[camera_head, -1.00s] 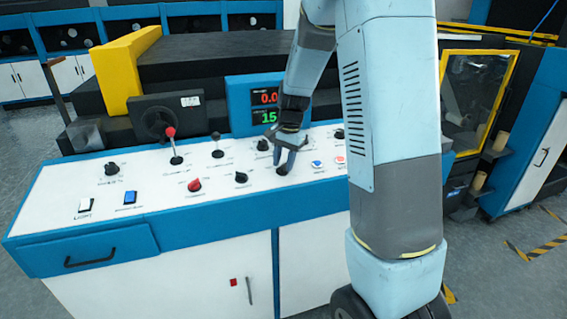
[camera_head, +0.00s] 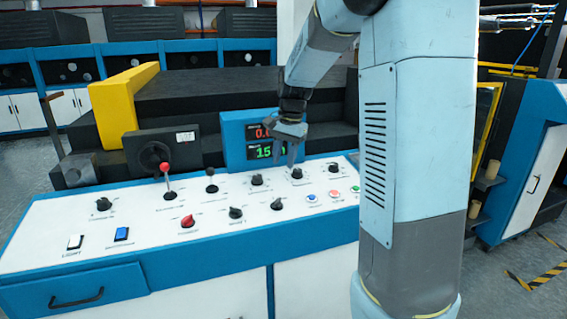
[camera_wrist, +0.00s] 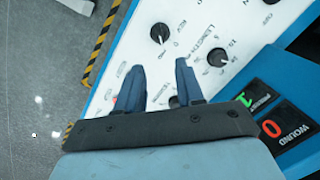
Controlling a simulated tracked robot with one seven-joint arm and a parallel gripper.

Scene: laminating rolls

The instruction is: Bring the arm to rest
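My arm reaches out over the white control panel (camera_head: 140,213), bent at the elbow, with my gripper (camera_head: 286,156) hanging above the panel in front of the digital display (camera_head: 262,139). In the wrist view my gripper (camera_wrist: 158,72) has its two dark fingers apart with nothing between them. Black knobs show in the wrist view beyond the fingertips, one near the top (camera_wrist: 160,33) and one to the right (camera_wrist: 218,57). The gripper appears clear of the knobs. My upper arm hides the right end of the panel.
The panel carries a red-topped lever (camera_head: 167,182), a black lever (camera_head: 211,186), a red knob (camera_head: 187,221) and several buttons. A yellow block (camera_head: 122,99) and dark machine body stand behind. Open grey floor with striped tape (camera_head: 535,268) lies to the right.

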